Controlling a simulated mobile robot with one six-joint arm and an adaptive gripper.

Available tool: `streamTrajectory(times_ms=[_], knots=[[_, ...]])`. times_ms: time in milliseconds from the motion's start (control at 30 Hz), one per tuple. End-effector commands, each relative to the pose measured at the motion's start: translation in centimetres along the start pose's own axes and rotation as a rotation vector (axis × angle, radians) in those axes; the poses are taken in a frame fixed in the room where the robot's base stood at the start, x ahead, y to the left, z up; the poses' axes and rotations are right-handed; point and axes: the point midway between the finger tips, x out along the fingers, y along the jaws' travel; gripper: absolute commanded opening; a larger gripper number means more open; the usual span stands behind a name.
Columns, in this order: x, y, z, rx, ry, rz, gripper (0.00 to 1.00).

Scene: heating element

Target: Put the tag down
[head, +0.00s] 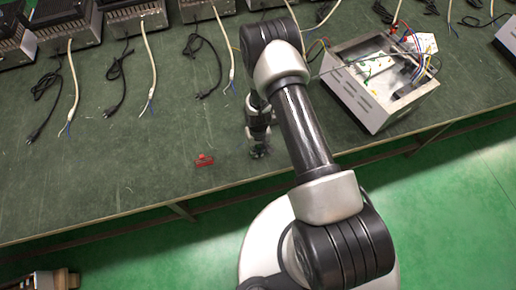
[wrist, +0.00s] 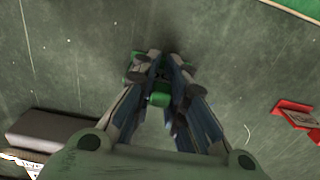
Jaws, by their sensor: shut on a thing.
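My gripper (wrist: 163,88) points down at the green work table (head: 150,150) close to its front edge, and it also shows in the head view (head: 259,151). In the wrist view its fingers are closed around a small green thing (wrist: 160,99), which looks like the tag. The fingers hide most of it. I cannot tell whether it touches the table top. A red tag-like piece (head: 204,160) lies on the table to the left of my gripper in the head view; it also shows at the right edge of the wrist view (wrist: 297,117).
An open metal box (head: 370,95) with wires and a white panel stands right of my gripper. Several metal units with loose cables (head: 71,85) line the back. The table left of the red piece is clear. The front edge drops to a green floor (head: 440,190).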

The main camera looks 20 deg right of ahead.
Motion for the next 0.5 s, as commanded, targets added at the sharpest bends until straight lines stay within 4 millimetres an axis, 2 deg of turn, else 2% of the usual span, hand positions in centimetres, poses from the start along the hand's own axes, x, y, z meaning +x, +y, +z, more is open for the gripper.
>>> streamTrajectory(times_ms=[33, 67, 300, 367, 500], knots=[[0.34, 0.0, 0.02, 0.0, 0.0, 0.0, 0.0], [0.28, 0.0, 0.03, 0.0, -0.001, 0.0, 0.12], [0.18, 0.0, 0.03, 0.0, -0.001, 0.0, 0.28], [0.18, 0.0, 0.02, 0.0, -0.001, 0.0, 0.32], [0.18, 0.0, 0.02, 0.0, -0.001, 0.0, 0.33]])
